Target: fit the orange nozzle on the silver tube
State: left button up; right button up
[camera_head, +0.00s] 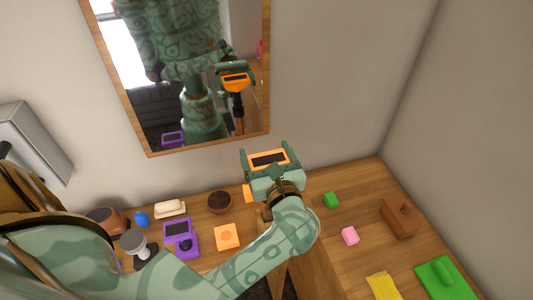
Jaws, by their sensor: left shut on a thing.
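My left gripper (252,202) points down over the counter, its fingers largely hidden behind its own body and wrist. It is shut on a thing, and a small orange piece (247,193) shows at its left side. This looks like the orange nozzle, but most of it is hidden. A silver, round-topped piece (132,241) stands on a dark base at the left, beside my forearm; it may be the silver tube, though I cannot tell for sure. The held piece is well apart from it. My right gripper is not in view.
On the wooden counter are an orange square block (227,236), a purple holder (181,237), a dark round bowl (219,202), and a soap-like bar (170,208). Green (331,200) and pink (350,236) blocks and a brown box (401,216) lie right. A mirror (200,143) hangs behind.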

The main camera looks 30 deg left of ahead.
pick_arm(q)
jog(key=shift+f+b, duration=0.8)
jog(key=shift+f, duration=0.15)
jog(key=o, duration=0.9)
jog(key=shift+r, duration=0.1)
notch_tip(320, 180, up, 10)
jog(key=p, duration=0.7)
jog(key=shift+p, duration=0.3)
